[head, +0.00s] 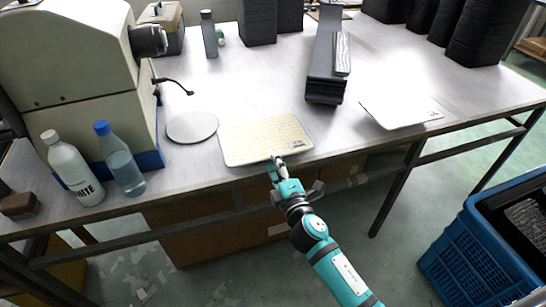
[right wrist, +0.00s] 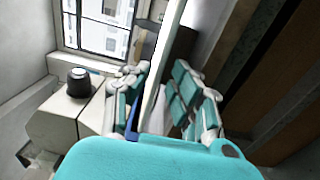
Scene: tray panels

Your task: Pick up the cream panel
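The cream panel (head: 262,138) lies flat on the grey table near its front edge, with a small dark label at its lower right corner. My right gripper (head: 277,164) is at the middle of the panel's front edge. In the right wrist view the panel (right wrist: 161,72) shows as a pale narrow strip between the two fingers of my right gripper (right wrist: 160,98). The fingers stand apart on either side of it, and the gripper looks open. The panel's far side is hidden there. My left gripper is not in view.
A round grey disc (head: 192,127) lies just left of the panel. A beige machine (head: 85,85) and two bottles (head: 120,160) stand farther left. A dark metal channel (head: 326,70) and a white panel (head: 402,108) lie to the right. A blue crate (head: 470,258) is on the floor.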

